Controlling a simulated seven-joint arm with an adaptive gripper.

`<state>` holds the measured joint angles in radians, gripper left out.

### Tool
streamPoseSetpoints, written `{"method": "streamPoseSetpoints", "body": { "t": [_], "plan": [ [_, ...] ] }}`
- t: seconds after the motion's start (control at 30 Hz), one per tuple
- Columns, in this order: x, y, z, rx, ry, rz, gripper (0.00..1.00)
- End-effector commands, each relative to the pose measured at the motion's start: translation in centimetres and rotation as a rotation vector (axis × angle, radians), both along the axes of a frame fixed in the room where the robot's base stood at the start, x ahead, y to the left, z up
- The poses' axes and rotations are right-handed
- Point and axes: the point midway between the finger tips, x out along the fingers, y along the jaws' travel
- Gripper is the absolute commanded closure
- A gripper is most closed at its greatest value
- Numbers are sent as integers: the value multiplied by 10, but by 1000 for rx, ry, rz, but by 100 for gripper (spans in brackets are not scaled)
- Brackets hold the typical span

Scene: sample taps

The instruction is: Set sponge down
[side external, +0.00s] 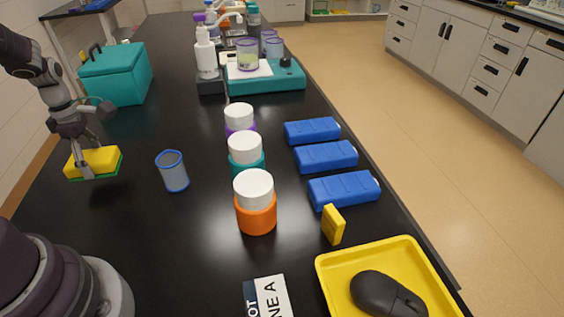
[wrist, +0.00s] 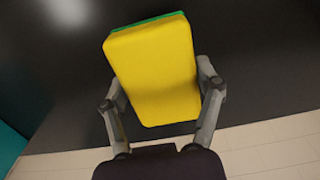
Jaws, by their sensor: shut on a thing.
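The sponge is yellow with a green layer (side external: 95,161) and is at the left of the side external view. My gripper (side external: 86,157) is shut on it from above, with a finger on each side. In the wrist view the sponge (wrist: 152,70) fills the space between the two fingers of my gripper (wrist: 162,95), its yellow face towards the camera and a green edge at the far end. The sponge is over the black bench near its left edge. I cannot tell whether its underside touches the bench.
A blue cup (side external: 173,172) stands right of the sponge. A teal box (side external: 115,75) is behind it. White-lidded jars (side external: 256,212), blue cases (side external: 343,189) and a yellow tray (side external: 330,275) are further right. Dark bench (side external: 130,225) is bare in front of the sponge.

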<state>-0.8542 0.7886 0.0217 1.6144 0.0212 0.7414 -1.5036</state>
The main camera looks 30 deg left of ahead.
Motion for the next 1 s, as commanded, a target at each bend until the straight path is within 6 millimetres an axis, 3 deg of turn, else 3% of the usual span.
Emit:
{"method": "streamPoseSetpoints", "body": {
  "t": [0.1, 0.3, 0.63, 0.67, 0.8, 0.87, 1.0],
  "plan": [
    [11, 13, -2, 1, 0, 0, 53],
    [10, 12, -32, 1, 1, 0, 53],
    [10, 12, -35, 2, -1, 0, 53],
    [11, 12, -35, 2, -1, 0, 31],
    [11, 12, -35, 3, -1, -1, 13],
    [11, 12, -35, 3, -1, -1, 8],
    [11, 12, -35, 3, -1, -1, 8]
  ]
}}
